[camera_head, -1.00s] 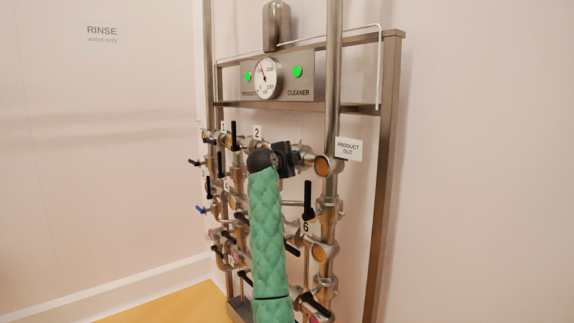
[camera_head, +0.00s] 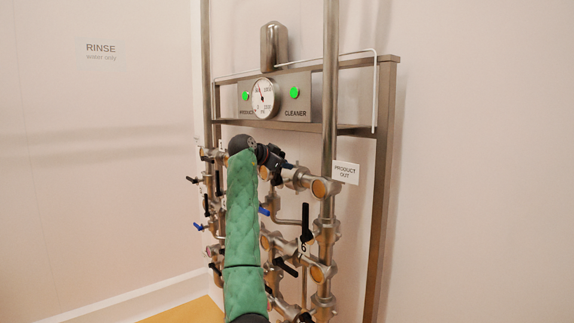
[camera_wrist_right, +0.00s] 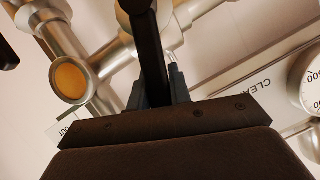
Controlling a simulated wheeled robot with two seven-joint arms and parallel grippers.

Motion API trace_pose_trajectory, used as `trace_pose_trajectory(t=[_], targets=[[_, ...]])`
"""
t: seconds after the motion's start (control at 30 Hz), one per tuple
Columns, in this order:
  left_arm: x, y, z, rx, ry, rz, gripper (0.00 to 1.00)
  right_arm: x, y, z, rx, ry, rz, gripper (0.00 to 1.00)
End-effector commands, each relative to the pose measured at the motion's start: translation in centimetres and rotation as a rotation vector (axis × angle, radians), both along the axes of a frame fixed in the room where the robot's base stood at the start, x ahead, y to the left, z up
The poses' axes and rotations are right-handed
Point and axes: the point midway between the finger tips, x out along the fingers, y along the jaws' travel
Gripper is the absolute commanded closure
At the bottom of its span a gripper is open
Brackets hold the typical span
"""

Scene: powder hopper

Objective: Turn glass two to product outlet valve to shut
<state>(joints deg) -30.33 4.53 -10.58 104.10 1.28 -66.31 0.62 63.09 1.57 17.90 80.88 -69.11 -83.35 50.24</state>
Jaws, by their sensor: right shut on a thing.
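My right gripper (camera_head: 283,163) is at the upper horizontal pipe (camera_head: 299,180), left of the PRODUCT OUT sign (camera_head: 345,172). It also shows in the right wrist view (camera_wrist_right: 156,88), shut on a black valve handle (camera_wrist_right: 147,35). The handle runs between the dark fingers towards a steel pipe fitting. In the head view, my green-sleeved arm and gripper hide most of this valve, and its exact angle cannot be told there. A round amber sight glass (camera_head: 321,188) sits at the pipe's right end; an amber glass also shows in the wrist view (camera_wrist_right: 70,82). My left gripper is out of view.
Several other black-handled valves crowd the rack below and left, one with an upright handle (camera_head: 306,222) near label 6. The gauge (camera_head: 263,98) and green-lit panel (camera_head: 294,93) are above. A vertical steel pipe (camera_head: 330,110) stands right of the gripper.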

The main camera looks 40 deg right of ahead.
Motion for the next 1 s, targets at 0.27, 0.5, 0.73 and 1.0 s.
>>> trace_pose_trajectory(t=[0.27, 0.5, 0.73, 1.0], targets=[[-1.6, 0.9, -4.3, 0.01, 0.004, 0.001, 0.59, 1.8, 0.2, 0.5, -0.018, 0.237, 0.0, 1.0], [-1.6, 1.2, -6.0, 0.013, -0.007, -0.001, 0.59, 2.8, 0.2, 0.4, -0.029, 0.377, 0.0, 1.0], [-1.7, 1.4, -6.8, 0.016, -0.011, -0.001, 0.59, 3.4, 0.3, 0.5, -0.037, 0.447, 0.003, 1.0], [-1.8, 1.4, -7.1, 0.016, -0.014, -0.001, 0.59, 3.6, 0.4, 0.7, -0.042, 0.465, 0.005, 1.0]])
